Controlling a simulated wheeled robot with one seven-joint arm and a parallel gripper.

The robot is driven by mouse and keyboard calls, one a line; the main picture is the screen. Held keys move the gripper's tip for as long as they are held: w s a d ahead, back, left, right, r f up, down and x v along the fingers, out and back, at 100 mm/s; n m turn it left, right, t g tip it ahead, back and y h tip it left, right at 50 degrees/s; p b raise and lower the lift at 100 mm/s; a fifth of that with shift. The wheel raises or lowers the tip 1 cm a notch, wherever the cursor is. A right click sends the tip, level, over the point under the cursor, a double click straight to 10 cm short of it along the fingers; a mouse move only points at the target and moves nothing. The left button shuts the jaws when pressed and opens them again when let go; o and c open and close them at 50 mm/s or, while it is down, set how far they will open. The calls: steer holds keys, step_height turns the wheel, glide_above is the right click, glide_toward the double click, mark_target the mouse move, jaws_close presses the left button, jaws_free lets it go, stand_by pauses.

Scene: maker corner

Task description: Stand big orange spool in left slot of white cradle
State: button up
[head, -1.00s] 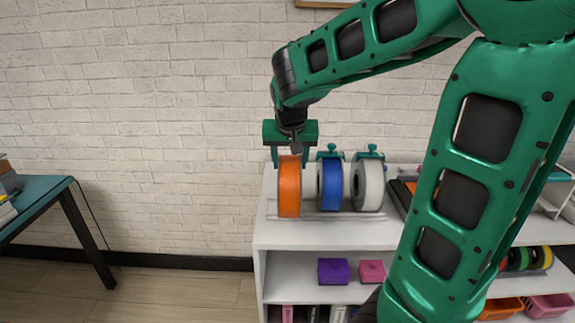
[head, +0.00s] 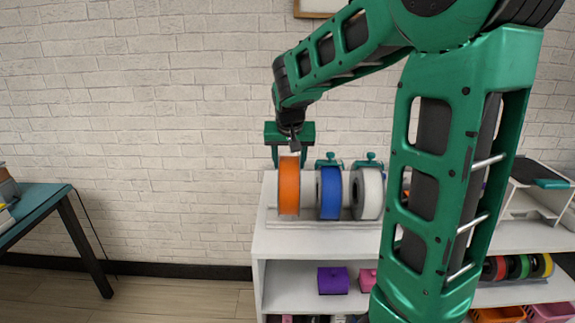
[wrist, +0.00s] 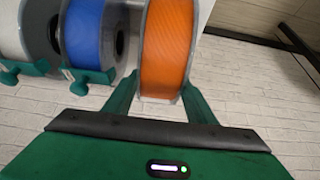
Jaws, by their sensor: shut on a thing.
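The big orange spool (head: 289,188) stands upright at the left end of the white cradle (head: 330,224) on the shelf top. It also shows in the wrist view (wrist: 166,48). My gripper (head: 290,160) reaches down from above and is shut on the orange spool, one finger on each side in the wrist view (wrist: 160,98). A blue spool (head: 330,193) and a white spool (head: 367,194) stand in the cradle to its right. The spool's lower rim is at the cradle; whether it rests fully in the slot I cannot tell.
The white shelf unit (head: 262,240) has a purple box (head: 333,281) and a pink box (head: 368,280) below. Small teal clamps (head: 328,162) stand behind the spools. A teal table (head: 35,205) is at the far left, with open floor between.

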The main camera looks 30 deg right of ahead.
steer(key=shift+w+d, duration=0.75)
steer(key=shift+w, duration=0.3)
steer(key=shift+f, duration=1.45)
steer(key=o, duration=1.3)
steer(key=shift+s, duration=0.1)
steer(key=shift+o, duration=0.2)
steer(key=shift+a+f, duration=0.1)
steer(key=shift+f, duration=0.05)
steer(key=v, duration=1)
steer(key=shift+s+r, duration=0.1)
steer(key=shift+r, duration=0.3)
